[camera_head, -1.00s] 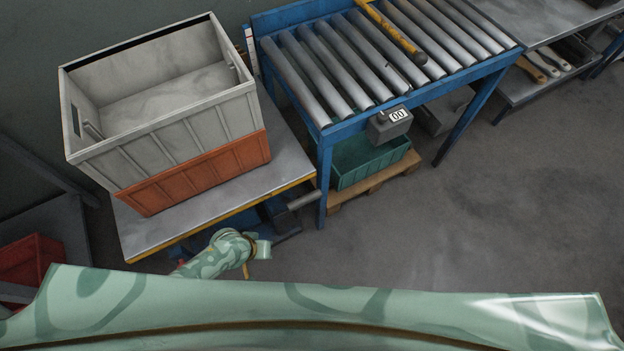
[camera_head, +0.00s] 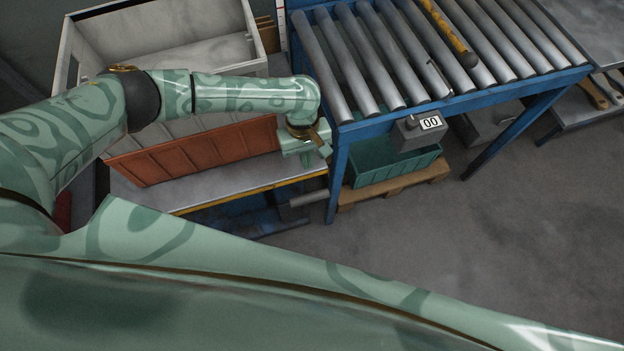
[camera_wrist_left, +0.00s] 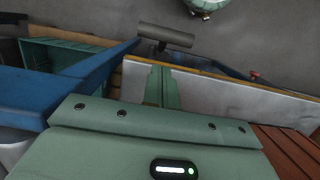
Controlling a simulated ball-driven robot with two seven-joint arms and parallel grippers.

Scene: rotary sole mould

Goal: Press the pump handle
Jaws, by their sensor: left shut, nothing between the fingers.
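A grey cylindrical bar, which looks like the pump handle (camera_head: 308,198), sticks out at the right end of the lift table (camera_head: 240,193), below its top. In the left wrist view the handle (camera_wrist_left: 167,35) lies beyond the fingertips, with a gap in the picture. My left gripper (camera_head: 325,154) is at the right end of the table top, above the handle in the picture. Its fingers (camera_wrist_left: 162,72) are shut with nothing between them. My right gripper is not in view.
A grey crate (camera_head: 85,22) and an orange-red crate (camera_head: 200,155) stand on the lift table, partly behind my left arm. A blue roller conveyor (camera_head: 335,175) with a counter box (camera_head: 418,130) is close to the right of my gripper. A green crate (camera_head: 395,168) sits beneath it. Floor at right is clear.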

